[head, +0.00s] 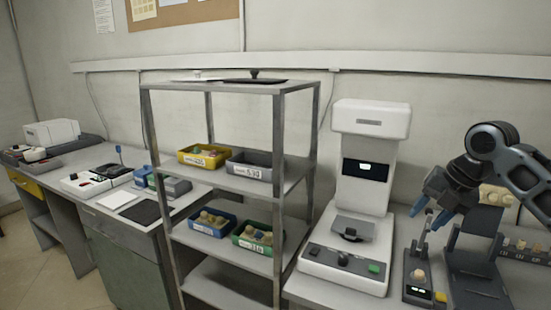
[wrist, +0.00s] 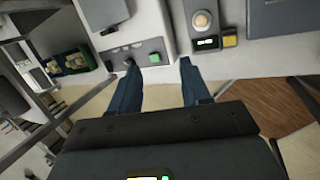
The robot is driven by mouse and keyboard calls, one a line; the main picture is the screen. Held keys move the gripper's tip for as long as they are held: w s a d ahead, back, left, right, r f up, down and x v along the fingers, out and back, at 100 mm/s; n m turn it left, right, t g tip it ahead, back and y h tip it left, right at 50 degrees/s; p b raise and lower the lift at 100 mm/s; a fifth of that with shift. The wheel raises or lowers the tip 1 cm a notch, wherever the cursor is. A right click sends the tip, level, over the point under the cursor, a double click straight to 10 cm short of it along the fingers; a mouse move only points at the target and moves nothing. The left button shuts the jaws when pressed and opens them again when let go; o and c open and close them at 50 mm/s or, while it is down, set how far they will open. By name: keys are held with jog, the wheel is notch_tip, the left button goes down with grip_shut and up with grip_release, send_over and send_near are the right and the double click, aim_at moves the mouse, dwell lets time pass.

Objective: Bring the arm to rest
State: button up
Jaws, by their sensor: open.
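My gripper (head: 428,212) is at the right of the head view, raised above the bench and between the white machine and a dark stand. Its two blue fingers point down and to the left, apart, with nothing between them. In the wrist view my gripper (wrist: 157,68) also shows open and empty, its fingers spread over the bench's front edge. My arm comes in from the right edge of the head view, bent at a grey joint.
A white machine (head: 372,130) stands left of my gripper. A small device with a round knob (head: 419,276) sits below it. A dark stand (head: 472,270) is close on the right. A metal rack (head: 279,150) holds yellow, grey, blue and green bins.

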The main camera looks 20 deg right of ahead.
jog(key=w+a+f+m+t+y, duration=0.2)
jog(key=w+a+m+t, duration=0.15)
jog(key=a, duration=0.75)
jog(key=w+a+f+m+t+y, duration=0.15)
jog(key=w+a, duration=0.35)
jog(key=a, duration=0.6)
jog(key=s+a+f+m+t, duration=0.2)
jog(key=s+a+m, duration=0.1)
jog(key=a+m, duration=0.25)
jog(key=s+a+f+m+t, duration=0.3)
jog(key=a+m, duration=0.2)
jog(key=a, duration=0.2)
jog(key=s+a+f+m+h, duration=0.2)
jog(key=s+f+m, duration=0.15)
jog(key=s, duration=0.65)
jog(key=s+a+f+m+h, duration=0.15)
jog(key=s+m, duration=0.35)
jog(key=s, duration=0.6)
jog(key=d+v, duration=0.2)
jog(key=v, duration=0.8)
jog(key=d+v, duration=0.2)
jog(key=v, duration=0.8)
jog(key=shift+d+m+h, duration=0.3)
jog(key=shift+h, duration=0.1)
